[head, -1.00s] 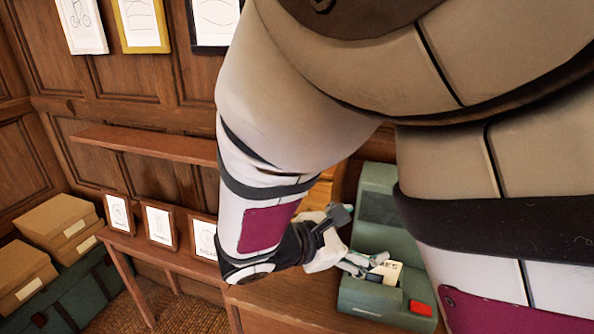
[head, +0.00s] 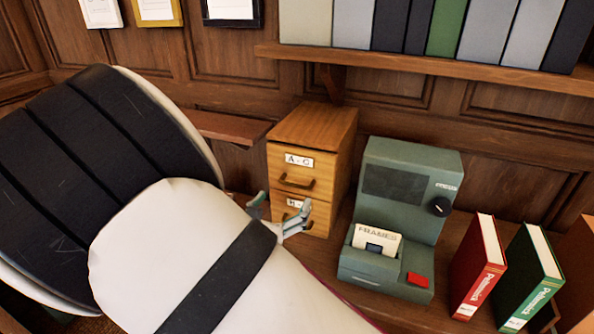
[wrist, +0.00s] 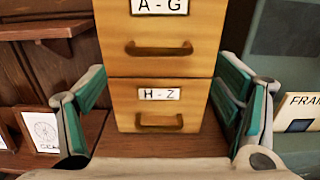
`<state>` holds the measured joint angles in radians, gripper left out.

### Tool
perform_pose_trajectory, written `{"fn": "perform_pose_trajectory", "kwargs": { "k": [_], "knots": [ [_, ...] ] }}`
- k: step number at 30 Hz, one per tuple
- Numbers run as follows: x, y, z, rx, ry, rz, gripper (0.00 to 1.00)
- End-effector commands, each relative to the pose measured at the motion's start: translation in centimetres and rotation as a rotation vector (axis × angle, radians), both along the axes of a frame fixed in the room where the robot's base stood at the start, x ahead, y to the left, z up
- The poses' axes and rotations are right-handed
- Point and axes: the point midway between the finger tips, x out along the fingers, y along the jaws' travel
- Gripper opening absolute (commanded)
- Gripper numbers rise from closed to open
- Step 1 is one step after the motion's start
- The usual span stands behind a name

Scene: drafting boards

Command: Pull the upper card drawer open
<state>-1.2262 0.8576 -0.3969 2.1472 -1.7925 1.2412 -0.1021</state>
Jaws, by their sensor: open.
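The wooden card cabinet (head: 312,150) stands on the desk in the head view, with two drawers. The upper drawer (head: 291,178) is labelled A - G and has a dark handle; it looks shut. The lower drawer (wrist: 160,105) is labelled H - Z and also looks shut. The upper handle (wrist: 159,49) shows fully in the wrist view. My gripper (head: 282,215) is open and empty in front of the cabinet, level with the lower drawer. In the wrist view its fingers (wrist: 162,90) are spread to either side of the cabinet front, with no visible grip on either handle.
A green machine (head: 400,190) holding a FRAMES card (head: 376,240) stands just right of the cabinet. Red (head: 480,265) and green (head: 533,275) books stand further right. A book shelf (head: 430,66) hangs above. Framed pictures (wrist: 43,130) stand to the left.

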Motion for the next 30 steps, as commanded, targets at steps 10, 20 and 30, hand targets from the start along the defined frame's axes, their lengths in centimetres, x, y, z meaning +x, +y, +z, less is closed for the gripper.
{"fn": "perform_pose_trajectory", "kwargs": {
  "k": [10, 20, 30],
  "knots": [
    [5.6, -2.1, 0.0, 0.002, -0.001, -0.002, 0.83],
    [7.0, -2.5, 0.0, 0.002, -0.001, 0.000, 0.83],
    [7.0, -2.6, 0.0, 0.002, -0.001, -0.002, 0.45]
  ]
}}
